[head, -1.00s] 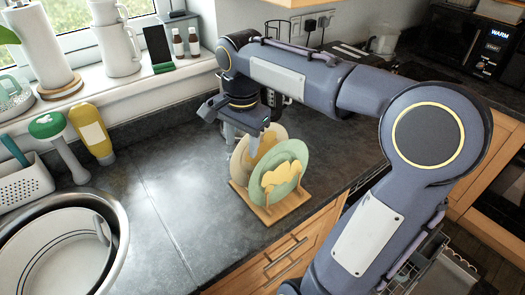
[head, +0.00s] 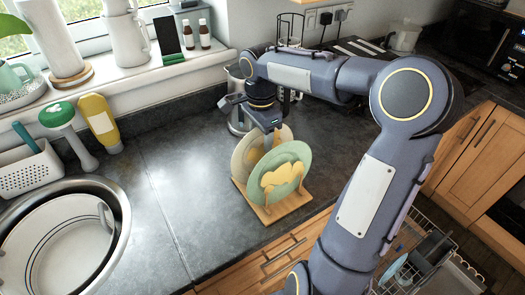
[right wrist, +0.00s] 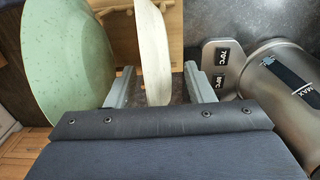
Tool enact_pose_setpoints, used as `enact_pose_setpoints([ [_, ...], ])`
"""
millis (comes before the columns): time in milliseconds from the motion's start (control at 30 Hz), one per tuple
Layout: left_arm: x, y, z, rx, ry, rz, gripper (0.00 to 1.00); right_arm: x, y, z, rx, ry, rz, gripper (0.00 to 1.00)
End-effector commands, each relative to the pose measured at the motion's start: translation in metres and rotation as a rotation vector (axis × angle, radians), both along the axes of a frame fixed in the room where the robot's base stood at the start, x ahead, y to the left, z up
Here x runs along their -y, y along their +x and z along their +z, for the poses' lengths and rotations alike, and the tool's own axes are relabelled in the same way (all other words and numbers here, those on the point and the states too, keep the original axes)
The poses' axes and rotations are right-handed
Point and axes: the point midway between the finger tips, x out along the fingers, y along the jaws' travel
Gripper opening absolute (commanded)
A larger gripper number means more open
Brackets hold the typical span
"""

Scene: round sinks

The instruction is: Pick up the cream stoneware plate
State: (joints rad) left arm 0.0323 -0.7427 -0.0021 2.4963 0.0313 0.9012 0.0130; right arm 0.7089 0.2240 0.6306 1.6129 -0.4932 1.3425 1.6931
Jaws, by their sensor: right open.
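The cream stoneware plate (head: 248,153) stands upright in a wooden plate rack (head: 282,211) on the counter, behind a green plate (head: 293,158) that partly hides it. My right gripper (head: 268,135) points down at the cream plate's upper rim. In the right wrist view the cream plate (right wrist: 153,50) shows nearly edge-on between the two open fingers of the gripper (right wrist: 157,88), with a gap on each side. The green plate (right wrist: 65,55) is just left of the left finger. My left gripper is not in view.
A metal kettle (right wrist: 285,85) stands close to the right finger in the right wrist view. A round sink (head: 122,215) holding a white plate (head: 60,250) is at the left. The counter between the sink and the rack is clear.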

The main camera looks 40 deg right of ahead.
Motion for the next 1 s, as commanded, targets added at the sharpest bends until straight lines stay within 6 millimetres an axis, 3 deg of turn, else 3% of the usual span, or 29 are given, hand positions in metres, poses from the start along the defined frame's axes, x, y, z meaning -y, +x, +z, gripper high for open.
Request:
enact_pose_setpoints([
  [300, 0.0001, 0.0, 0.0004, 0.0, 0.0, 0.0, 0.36, 0.0, -0.0002, -0.0067, 0.001, -0.001, 0.0, 0.48],
  [667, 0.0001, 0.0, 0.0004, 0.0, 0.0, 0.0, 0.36, -0.0001, -0.0002, -0.0064, 0.001, -0.001, 0.001, 0.01],
  [1000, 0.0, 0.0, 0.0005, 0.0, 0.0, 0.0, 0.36, 0.0, 0.0014, -0.0053, 0.008, -0.002, 0.001, 0.0],
])
